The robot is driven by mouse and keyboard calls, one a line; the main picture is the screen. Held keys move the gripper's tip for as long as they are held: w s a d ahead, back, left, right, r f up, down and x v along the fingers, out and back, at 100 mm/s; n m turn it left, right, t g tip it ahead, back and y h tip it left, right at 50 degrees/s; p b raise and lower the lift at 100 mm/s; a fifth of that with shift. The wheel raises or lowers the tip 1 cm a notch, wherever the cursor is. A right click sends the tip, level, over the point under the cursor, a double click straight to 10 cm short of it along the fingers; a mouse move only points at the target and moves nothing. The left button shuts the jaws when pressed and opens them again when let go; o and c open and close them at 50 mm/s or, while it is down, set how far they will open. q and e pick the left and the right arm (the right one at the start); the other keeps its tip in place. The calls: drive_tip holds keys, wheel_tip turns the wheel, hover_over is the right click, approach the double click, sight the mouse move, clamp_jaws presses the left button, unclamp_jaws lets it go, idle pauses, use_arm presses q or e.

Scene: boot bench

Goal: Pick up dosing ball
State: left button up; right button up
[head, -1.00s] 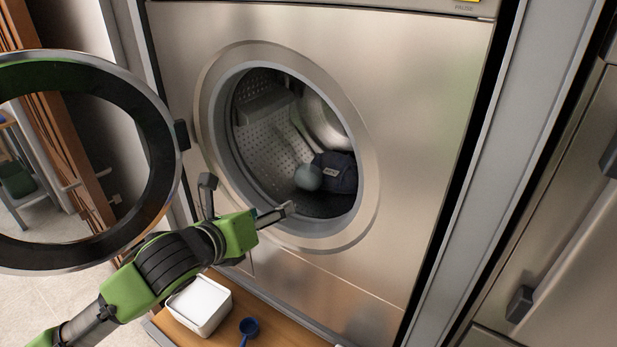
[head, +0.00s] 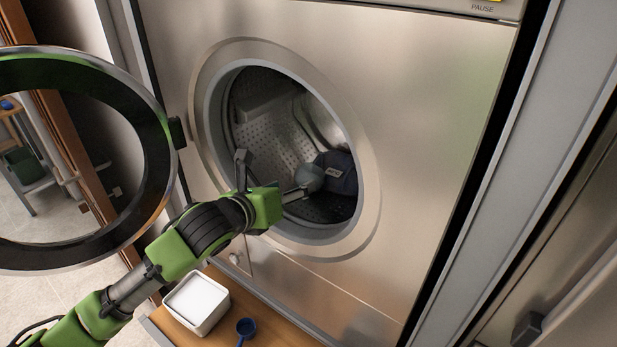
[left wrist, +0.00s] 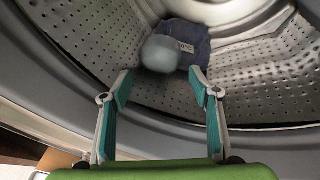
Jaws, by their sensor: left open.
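The dosing ball (head: 310,177) is a grey-blue ball inside the washing machine drum, against a dark blue folded cloth (head: 340,176). In the left wrist view the ball (left wrist: 160,54) lies ahead of the fingertips, in front of the cloth (left wrist: 190,42). My left gripper (head: 290,192) is at the drum opening, close to the ball; part of it is hidden by my arm in the head view. In the left wrist view its two fingers (left wrist: 164,88) stand apart with nothing between them. My right gripper is not in view.
The round door (head: 160,140) stands open at the left. The drum's metal rim (head: 365,215) surrounds the opening close to my left arm. A white tub (head: 196,302) and a blue scoop (head: 246,327) are on the wooden surface below the machine.

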sight(303, 182)
use_arm(q)
drive_tip(key=x, duration=0.3)
drive_tip(key=shift+w+d+f, duration=0.1)
drive_tip(key=shift+w+d, duration=0.1)
drive_tip(key=shift+w, duration=0.1)
drive_tip(key=shift+w+d+f+p, duration=0.1)
drive_tip(key=shift+w+p, duration=0.1)
drive_tip(key=shift+p, duration=0.2)
drive_tip(key=shift+w+d+f+p, duration=0.1)
drive_tip(key=shift+w+d+p, duration=0.1)
drive_tip(key=shift+w+p, duration=0.1)
drive_tip(key=p+x, duration=0.1)
drive_tip(key=x, duration=0.2)
drive_tip(key=shift+d+f, duration=0.1)
drive_tip(key=shift+d, duration=0.05)
drive_tip(key=shift+w+d+f, duration=0.2)
drive_tip(key=shift+w, duration=0.15)
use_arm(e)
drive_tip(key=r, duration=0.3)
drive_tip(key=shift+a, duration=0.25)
use_arm(q)
drive_tip(key=shift+c, duration=0.5)
drive_tip(key=c, duration=0.7)
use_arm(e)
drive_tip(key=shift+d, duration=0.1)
use_arm(q)
drive_tip(key=shift+o, duration=0.2)
drive_tip(key=shift+r, duration=0.1)
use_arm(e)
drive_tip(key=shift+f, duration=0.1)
